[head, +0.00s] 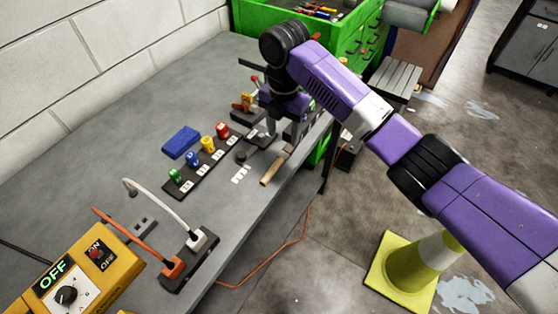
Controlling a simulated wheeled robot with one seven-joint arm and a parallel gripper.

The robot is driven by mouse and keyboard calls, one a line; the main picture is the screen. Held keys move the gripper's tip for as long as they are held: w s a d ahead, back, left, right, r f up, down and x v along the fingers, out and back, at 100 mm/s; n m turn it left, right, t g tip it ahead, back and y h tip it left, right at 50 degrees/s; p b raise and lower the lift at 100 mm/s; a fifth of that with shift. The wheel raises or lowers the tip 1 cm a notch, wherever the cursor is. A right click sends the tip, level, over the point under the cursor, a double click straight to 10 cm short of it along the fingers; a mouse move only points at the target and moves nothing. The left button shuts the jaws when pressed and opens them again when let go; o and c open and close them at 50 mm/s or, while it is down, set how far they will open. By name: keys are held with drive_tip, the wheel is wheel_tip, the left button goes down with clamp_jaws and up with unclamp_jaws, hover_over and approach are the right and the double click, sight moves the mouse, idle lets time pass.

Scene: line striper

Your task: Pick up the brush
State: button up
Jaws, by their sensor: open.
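The brush appears to be the piece with a light wooden handle (272,171) lying near the right edge of the grey table (110,130). Its handle end points toward the viewer; its far end is hard to make out. My gripper (281,128) is open and points down over the table, beyond the handle's far end. One grey finger shows clearly; the other is partly hidden by the arm. I see nothing held between the fingers. The gripper looks apart from the wooden handle, but its exact height is unclear.
A black strip (178,190) with green, blue, yellow and red pieces stands left of the handle, beside a blue block (181,142). A socket strip with cables (189,262) and a yellow control box (75,278) are nearer. A green tool chest (345,35) stands behind.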

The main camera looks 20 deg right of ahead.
sight(286, 151)
drive_tip(key=shift+s+d+f+p, duration=0.15)
drive_tip(key=shift+f+p, duration=0.15)
drive_tip(key=shift+f, duration=0.85)
drive_tip(key=shift+w+d+f+p, duration=0.15)
drive_tip(key=shift+f+p, duration=0.2)
drive_tip(key=shift+f, duration=0.75)
drive_tip(key=shift+s+d+f+p, duration=0.15)
drive_tip(key=shift+f+p, duration=0.15)
drive_tip(key=shift+f, duration=0.85)
drive_tip(key=shift+c, duration=0.2)
clamp_jaws()
